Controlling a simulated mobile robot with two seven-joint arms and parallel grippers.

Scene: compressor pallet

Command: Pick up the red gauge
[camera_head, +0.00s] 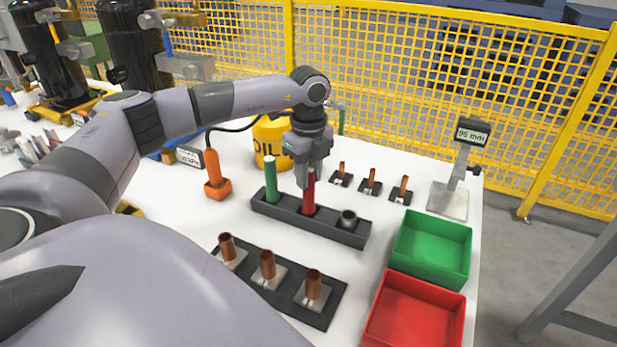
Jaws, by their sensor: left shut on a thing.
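The red gauge (309,191) is a thin red cylinder standing upright in the middle of a dark grey holder (337,231). My left gripper (306,180) points down over it and is shut on its upper part. The gauge's lower end still appears to be in the holder. A green gauge (270,180) stands upright at the holder's left end. A dark round piece (348,220) sits at its right end. My right gripper is not in view.
A green bin (436,248) and a red bin (415,315) stand at the right. Copper tubes on a dark plate (322,313) are in front. A yellow oil can (268,142), an orange tool (216,185) and a display stand (448,200) are nearby. A yellow fence (400,95) runs behind.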

